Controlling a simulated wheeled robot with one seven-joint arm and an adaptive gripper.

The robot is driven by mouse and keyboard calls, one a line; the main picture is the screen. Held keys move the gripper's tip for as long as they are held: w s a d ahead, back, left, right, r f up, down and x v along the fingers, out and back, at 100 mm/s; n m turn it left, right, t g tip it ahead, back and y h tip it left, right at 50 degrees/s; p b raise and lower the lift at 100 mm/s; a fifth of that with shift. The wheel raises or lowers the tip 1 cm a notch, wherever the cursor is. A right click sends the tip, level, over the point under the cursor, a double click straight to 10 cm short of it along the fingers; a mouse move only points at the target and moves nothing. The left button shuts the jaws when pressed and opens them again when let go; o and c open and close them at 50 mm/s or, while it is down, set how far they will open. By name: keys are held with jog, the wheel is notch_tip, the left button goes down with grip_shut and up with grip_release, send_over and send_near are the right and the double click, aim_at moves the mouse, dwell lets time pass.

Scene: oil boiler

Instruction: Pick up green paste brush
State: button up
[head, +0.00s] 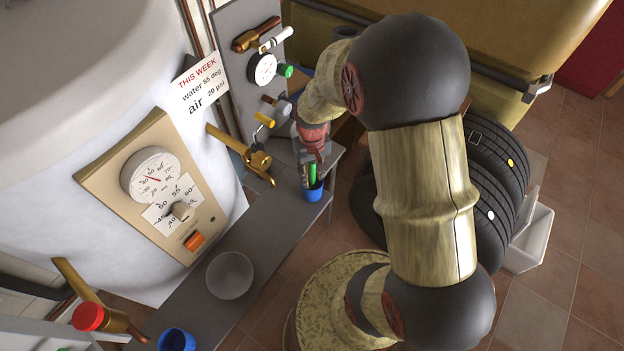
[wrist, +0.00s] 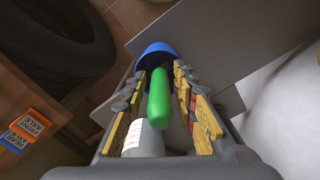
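The green paste brush (head: 312,173) stands in a blue cup (head: 313,191) at the far end of the grey bench. My gripper (head: 311,156) is directly above the cup. In the wrist view, the brush's green handle (wrist: 159,98) lies between the two fingers of my gripper (wrist: 161,82), with visible gaps on both sides. The gripper is open around it. The blue cup (wrist: 153,52) shows just beyond the fingertips. The brush's lower end is hidden in the cup. A whitish cylinder (wrist: 145,138) also sits between the fingers, nearer the palm; I cannot tell what it is.
A brass valve lever (head: 257,160) and a panel with a gauge (head: 263,69) stand close to the left of my gripper. Black tyres (head: 495,150) stand at the right.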

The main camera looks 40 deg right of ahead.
jog(key=c, duration=0.6)
grip_shut()
